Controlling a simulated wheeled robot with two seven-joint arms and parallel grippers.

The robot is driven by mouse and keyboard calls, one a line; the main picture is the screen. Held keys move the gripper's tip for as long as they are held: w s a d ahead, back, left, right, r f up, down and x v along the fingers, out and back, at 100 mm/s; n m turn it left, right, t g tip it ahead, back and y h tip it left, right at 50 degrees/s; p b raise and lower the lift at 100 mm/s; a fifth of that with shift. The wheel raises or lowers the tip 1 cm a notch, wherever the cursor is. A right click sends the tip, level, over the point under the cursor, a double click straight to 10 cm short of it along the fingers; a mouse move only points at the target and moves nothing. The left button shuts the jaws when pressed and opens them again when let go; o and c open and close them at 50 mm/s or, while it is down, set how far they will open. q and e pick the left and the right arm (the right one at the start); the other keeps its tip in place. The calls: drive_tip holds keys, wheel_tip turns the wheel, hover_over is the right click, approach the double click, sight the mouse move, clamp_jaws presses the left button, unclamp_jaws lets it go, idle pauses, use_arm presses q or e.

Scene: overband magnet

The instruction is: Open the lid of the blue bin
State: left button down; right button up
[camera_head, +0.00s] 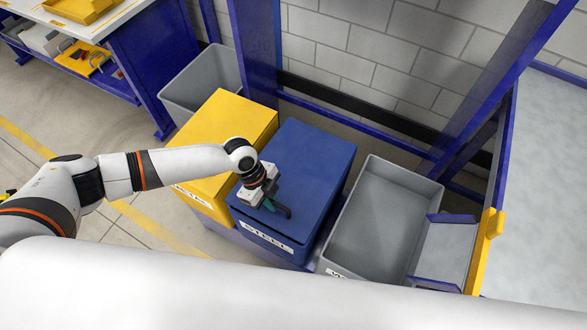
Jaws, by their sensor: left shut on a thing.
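The blue bin (270,240) stands in the middle of the view with a label reading "STEEL" on its front. Its flat blue lid (315,165) lies over the top; a dark line shows below the front edge, and I cannot tell whether the lid is slightly raised. My left gripper (274,206) reaches in from the left over the lid's front part. It is shut on the lid's handle (285,211), a small dark piece mostly hidden by the fingers. My right gripper is out of view.
A yellow lidded bin (225,120) stands close on the left, with an open grey bin (205,80) behind it. Another open grey bin (380,220) stands on the right beside a chute (445,250). Blue posts (255,45) and a brick wall (350,45) are behind.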

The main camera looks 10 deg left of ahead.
use_arm(q)
drive_tip(key=shift+w+d+r+p, duration=0.1)
drive_tip(key=shift+w+r+p, duration=0.2)
drive_tip(key=shift+r+p, duration=0.5)
drive_tip(key=shift+w+d+r+p, duration=0.1)
drive_tip(key=shift+w+r+p, duration=0.2)
drive_tip(key=shift+r, duration=0.8)
wheel_tip(320, 180, up, 6)
drive_tip(key=w+p, duration=0.2)
drive_tip(key=p, duration=0.1)
drive_tip(key=shift+w+d+p, duration=0.2)
drive_tip(key=shift+d+p, duration=0.1)
drive_tip(key=shift+d, duration=0.15)
drive_tip(key=w+d+r+p, duration=0.1)
drive_tip(key=w+r+p, duration=0.1)
drive_tip(key=r, duration=0.3)
drive_tip(key=shift+w+d+r, duration=0.15)
drive_tip(key=shift+w+r, duration=0.1)
drive_tip(key=shift+w, duration=0.55)
